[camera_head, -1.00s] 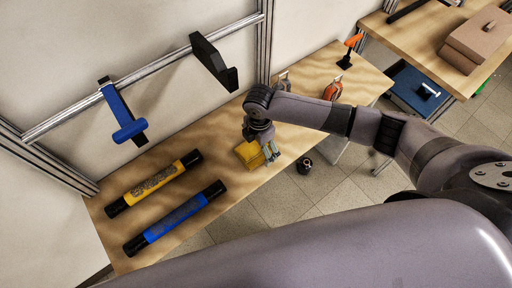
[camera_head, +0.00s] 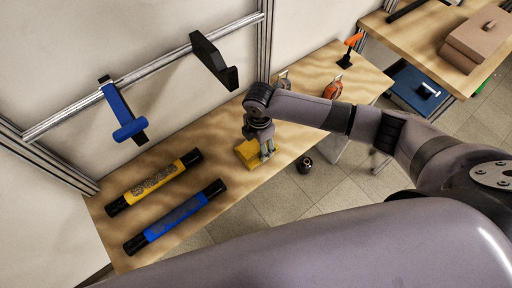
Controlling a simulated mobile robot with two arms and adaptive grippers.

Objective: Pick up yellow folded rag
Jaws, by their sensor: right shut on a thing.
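The yellow folded rag (camera_head: 246,153) lies on the wooden workbench (camera_head: 222,188), near its front edge. My right gripper (camera_head: 266,155) points down over the right part of the rag, with its fingers closed on it. The gripper and wrist cover part of the rag. I cannot tell whether the rag is clear of the bench top. My left gripper is not in view.
A yellow tube (camera_head: 153,183) and a blue tube (camera_head: 175,217) with black ends lie to the left on the bench. A rail above carries a blue holder (camera_head: 122,112) and a black bracket (camera_head: 213,62). An orange-red item (camera_head: 333,88) stands farther right.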

